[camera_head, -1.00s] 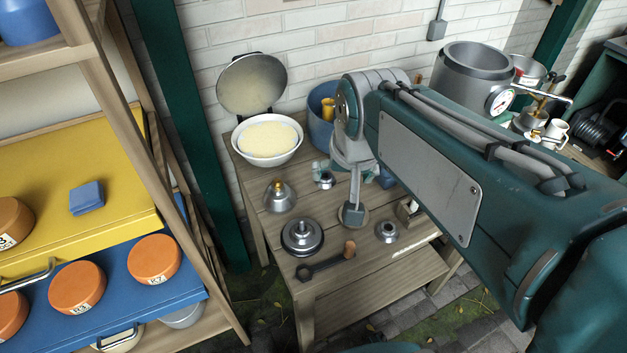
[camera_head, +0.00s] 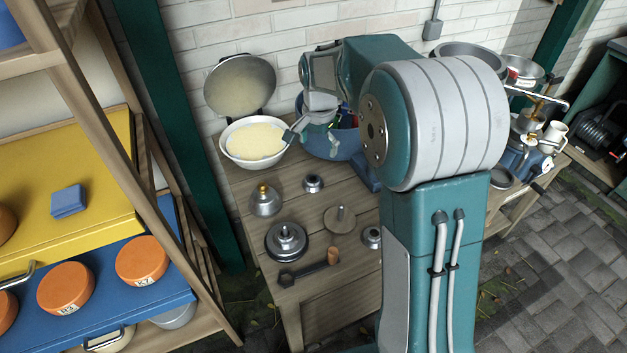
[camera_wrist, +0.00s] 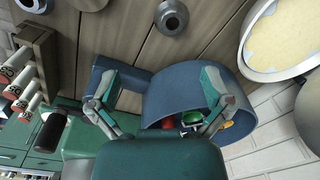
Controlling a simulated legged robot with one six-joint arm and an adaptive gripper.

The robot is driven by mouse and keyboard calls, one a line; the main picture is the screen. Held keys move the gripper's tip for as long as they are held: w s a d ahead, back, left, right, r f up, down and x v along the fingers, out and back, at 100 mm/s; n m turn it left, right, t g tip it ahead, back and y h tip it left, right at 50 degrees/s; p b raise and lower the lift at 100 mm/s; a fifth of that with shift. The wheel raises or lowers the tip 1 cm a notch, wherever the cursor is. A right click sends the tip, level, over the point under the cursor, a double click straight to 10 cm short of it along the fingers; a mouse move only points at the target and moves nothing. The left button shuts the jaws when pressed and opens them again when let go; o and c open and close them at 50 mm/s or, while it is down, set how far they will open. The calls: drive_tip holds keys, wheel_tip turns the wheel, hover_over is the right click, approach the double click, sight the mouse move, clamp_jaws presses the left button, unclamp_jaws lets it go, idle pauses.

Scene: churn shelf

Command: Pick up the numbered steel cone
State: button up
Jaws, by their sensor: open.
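Small steel pieces stand on the wooden table: a cone-like one with a brass top (camera_head: 265,201), a small flared one (camera_head: 313,183) and another (camera_head: 372,237) partly hidden by my arm. I cannot read a number on any of them. A round steel piece with a dark hole (camera_wrist: 172,17) shows at the top of the wrist view. My gripper (camera_wrist: 160,88) is open and empty, with its fingers spread over the blue bucket (camera_wrist: 159,99). In the head view the bucket (camera_head: 338,146) is behind the small steel pieces, and my gripper is at its left edge.
A white bowl of pale yellow contents (camera_head: 254,142) stands left of the bucket. Red, green and yellow things are inside the bucket. A shelf stands at left.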

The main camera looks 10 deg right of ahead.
wheel_tip(320, 180, down, 2)
drive_tip(key=w, duration=0.2)
hover_over(313, 178)
drive_tip(key=s, duration=0.2)
drive_tip(key=shift+m+g, duration=0.3)
drive_tip(key=shift+m, duration=0.1)
drive_tip(key=f, duration=0.5)
drive_tip(key=shift+w+a+f, duration=0.2)
drive_tip(key=shift+a+f, duration=0.1)
drive_tip(key=shift+a, duration=0.05)
drive_tip(key=shift+d+f, duration=0.3)
drive_tip(key=shift+f, duration=0.55)
drive_tip(key=f, duration=0.4)
drive_tip(key=shift+w+a+f, duration=0.2)
drive_tip(key=shift+w+f, duration=0.1)
drive_tip(key=shift+d, duration=0.1)
drive_tip(key=c, duration=1.2)
